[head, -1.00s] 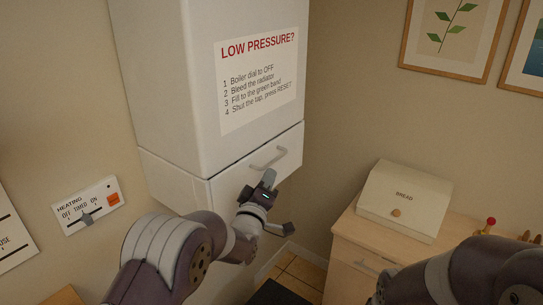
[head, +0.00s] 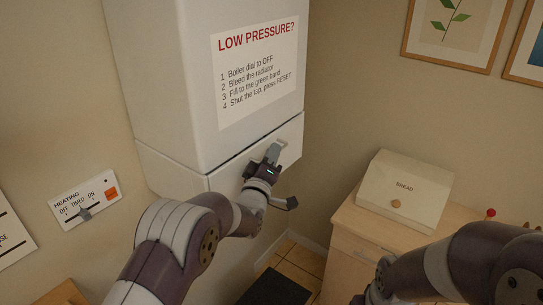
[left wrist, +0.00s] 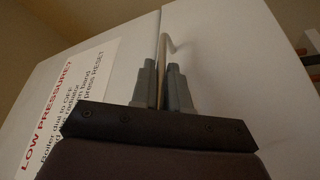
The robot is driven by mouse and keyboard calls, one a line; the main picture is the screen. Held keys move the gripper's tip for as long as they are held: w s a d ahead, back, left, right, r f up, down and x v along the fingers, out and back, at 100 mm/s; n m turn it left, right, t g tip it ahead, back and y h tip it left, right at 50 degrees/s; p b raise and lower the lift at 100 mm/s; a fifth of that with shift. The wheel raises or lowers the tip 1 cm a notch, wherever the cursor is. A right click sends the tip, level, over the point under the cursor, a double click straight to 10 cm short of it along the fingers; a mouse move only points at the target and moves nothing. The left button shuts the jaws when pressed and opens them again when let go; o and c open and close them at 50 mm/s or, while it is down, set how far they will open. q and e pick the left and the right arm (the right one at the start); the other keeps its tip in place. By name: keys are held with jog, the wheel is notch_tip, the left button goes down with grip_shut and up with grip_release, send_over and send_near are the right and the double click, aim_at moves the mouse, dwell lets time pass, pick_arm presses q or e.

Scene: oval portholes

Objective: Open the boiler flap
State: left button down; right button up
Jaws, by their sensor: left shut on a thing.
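The white boiler (head: 165,75) hangs on the wall in the head view, with a flap (head: 228,178) along its bottom front. The flap looks closed, with a thin dark seam above it. My left gripper (head: 271,155) is at the flap's handle and covers most of it in the head view. In the left wrist view, my left gripper (left wrist: 161,88) is shut with its two grey fingers on either side of the metal bar handle (left wrist: 163,50). My right arm shows at the lower right of the head view, but its gripper cannot be made out.
An instruction sheet (head: 257,70) is on the boiler front. A heating control panel (head: 86,202) is on the wall at left. A bread box (head: 405,190) stands on a wooden cabinet (head: 350,225) at right. Open floor lies between boiler and cabinet.

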pick_arm(q)
jog(key=s+d+f+m+h+b, duration=0.2)
jog(key=m+b, duration=0.4)
jog(key=b, duration=0.4)
jog(key=s+d+f+m+g+h+b, duration=0.1)
jog(key=s+d+f+m+h+b, duration=0.1)
jog(key=f+m+b, duration=0.4)
jog(key=s+d+f+m+g+h+b, duration=0.1)
jog(key=d+f+m+h+b, duration=0.3)
jog(key=b, duration=1.2)
jog(key=shift+s+f+m+h, duration=0.5)
jog(key=shift+f+m, duration=0.3)
jog(key=shift+m, duration=0.4)
jog(key=shift+d, duration=0.1)
jog(key=c, duration=1.5)
grip_release()
jog(key=b+v, duration=0.2)
jog(key=v, duration=1)
jog(key=shift+s+a, duration=0.2)
jog(key=shift+s, duration=0.1)
